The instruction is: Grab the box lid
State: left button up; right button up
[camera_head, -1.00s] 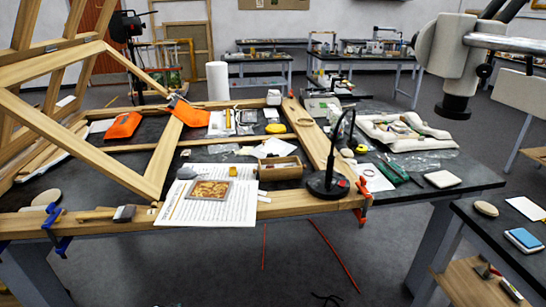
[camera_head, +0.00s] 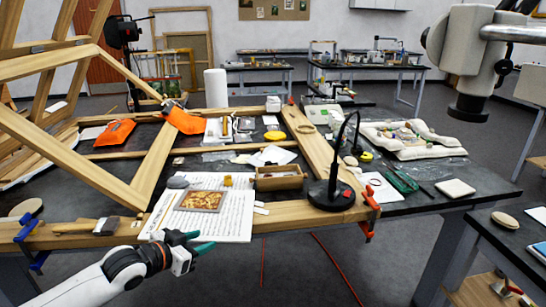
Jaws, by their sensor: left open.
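A small brown open-topped box (camera_head: 279,181) stands near the front of the table, right of a printed sheet (camera_head: 237,212). I cannot clearly make out a separate lid for it. A gilt fragment (camera_head: 203,200) in a flat frame lies on the sheet. My left gripper (camera_head: 197,241), with green fingertips, is open and empty. It is at the table's front edge, in front of the sheet and to the left of the box. My right gripper is not in view.
A black lamp (camera_head: 331,192) stands right of the box. A large wooden frame (camera_head: 160,165) spans the table's left side, with a brush (camera_head: 106,226) on its front bar. A white microscope head (camera_head: 470,65) hangs at upper right.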

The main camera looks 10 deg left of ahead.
aim_at(272, 152)
jog(key=i, duration=1.75)
